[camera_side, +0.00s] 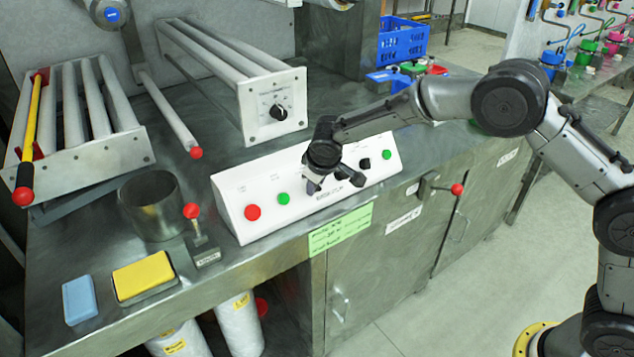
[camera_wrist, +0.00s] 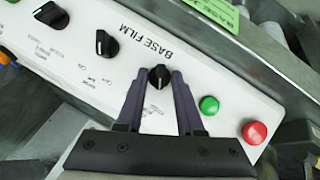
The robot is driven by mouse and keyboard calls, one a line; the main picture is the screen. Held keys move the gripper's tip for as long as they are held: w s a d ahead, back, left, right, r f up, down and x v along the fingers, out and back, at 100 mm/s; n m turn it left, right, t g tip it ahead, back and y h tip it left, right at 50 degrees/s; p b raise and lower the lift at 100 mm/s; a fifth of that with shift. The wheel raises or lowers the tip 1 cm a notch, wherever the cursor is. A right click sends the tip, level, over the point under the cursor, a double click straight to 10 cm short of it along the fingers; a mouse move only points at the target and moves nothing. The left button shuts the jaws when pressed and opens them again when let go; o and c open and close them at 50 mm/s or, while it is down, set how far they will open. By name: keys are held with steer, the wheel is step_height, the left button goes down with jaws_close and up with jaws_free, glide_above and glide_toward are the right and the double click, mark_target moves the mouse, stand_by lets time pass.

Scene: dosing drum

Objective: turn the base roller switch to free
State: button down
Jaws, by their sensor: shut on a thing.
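A white sloped control panel (camera_side: 290,218) sits along the bench's front edge, carrying several black rotary knobs and coloured buttons. My gripper (camera_side: 313,187) points down at the panel, right of its left green button. In the wrist view, the fingers of my gripper (camera_wrist: 160,85) are shut on a small black knob (camera_wrist: 159,76), one finger on each side. A white pointer mark shows on this knob. "BASE FILM" is printed upside down beside it; the smaller label is unreadable, so I cannot confirm its name. In the side view my gripper hides this knob.
Further knobs (camera_wrist: 106,43) and (camera_wrist: 50,15) lie along the panel in the wrist view. A green button (camera_wrist: 208,105) and red button (camera_wrist: 254,132) lie on the other side. A red-knobbed lever (camera_side: 193,211) and metal cup (camera_side: 152,205) stand left of the panel.

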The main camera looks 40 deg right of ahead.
steer(key=shift+n, duration=0.4)
stand_by(0.3)
steer(key=c, duration=0.9)
jaws_free()
steer(key=v, duration=1.4)
steer(key=shift+a+f, duration=0.2)
steer(key=shift+a, duration=0.05)
steer(key=shift+s, duration=0.1)
